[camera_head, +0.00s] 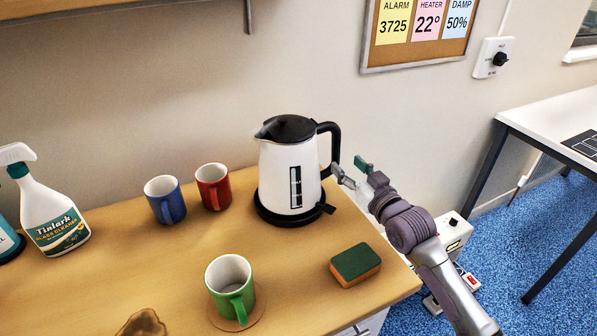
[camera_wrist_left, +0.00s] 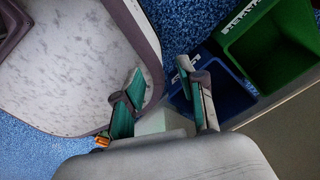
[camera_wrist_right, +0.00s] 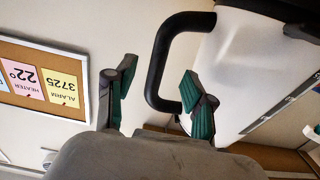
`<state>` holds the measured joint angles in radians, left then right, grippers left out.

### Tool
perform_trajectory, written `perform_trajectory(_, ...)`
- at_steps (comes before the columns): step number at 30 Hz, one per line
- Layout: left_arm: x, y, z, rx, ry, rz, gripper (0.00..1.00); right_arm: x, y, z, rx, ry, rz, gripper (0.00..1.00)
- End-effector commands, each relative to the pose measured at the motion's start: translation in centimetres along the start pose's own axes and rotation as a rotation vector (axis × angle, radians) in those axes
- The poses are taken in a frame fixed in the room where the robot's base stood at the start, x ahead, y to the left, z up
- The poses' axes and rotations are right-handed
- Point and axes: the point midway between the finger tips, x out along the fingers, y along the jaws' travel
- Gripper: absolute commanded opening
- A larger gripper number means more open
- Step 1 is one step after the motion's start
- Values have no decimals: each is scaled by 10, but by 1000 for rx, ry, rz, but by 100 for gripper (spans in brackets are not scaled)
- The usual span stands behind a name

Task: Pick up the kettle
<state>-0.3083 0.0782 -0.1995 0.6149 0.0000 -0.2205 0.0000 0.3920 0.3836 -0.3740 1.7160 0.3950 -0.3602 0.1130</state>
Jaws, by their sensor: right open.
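The white kettle (camera_head: 275,178) with a black lid and a black handle (camera_head: 335,150) stands upright on its black base at the back of the wooden counter. My right gripper (camera_head: 353,171) is open and empty, just right of the handle. In the right wrist view the kettle (camera_wrist_right: 250,65) fills the upper right. There the handle (camera_wrist_right: 158,75) shows between the open fingers (camera_wrist_right: 160,95) but is not clasped; I cannot tell whether they touch. My left gripper (camera_wrist_left: 160,90) is open and empty over the floor, away from the counter.
Blue (camera_head: 166,203) and red (camera_head: 213,187) mugs stand left of the kettle. A green mug (camera_head: 229,282) and a sponge (camera_head: 355,264) are in front. A spray bottle (camera_head: 52,215) is at far left. Green (camera_wrist_left: 270,40) and blue (camera_wrist_left: 222,85) bins are near my left gripper.

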Motion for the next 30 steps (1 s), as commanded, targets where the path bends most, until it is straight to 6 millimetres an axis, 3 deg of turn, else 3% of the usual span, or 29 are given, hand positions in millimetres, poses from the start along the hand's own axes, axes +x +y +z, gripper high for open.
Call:
perform_trajectory(8, -4, -1, -9, 0, 11, -1, 40, 22, 0, -2, 0, 0, 0, 54)
perform_trajectory(18, -12, -1, -13, 1, 17, -1, 40, 64, 0, -4, 1, -1, 0, 54)
perform_trajectory(26, -12, -2, -12, 1, 17, -2, 40, 67, 0, -4, 0, -1, 0, 54)
perform_trajectory(30, -12, -2, -12, 1, 16, -2, 40, 67, 0, -4, 0, -1, 0, 35)
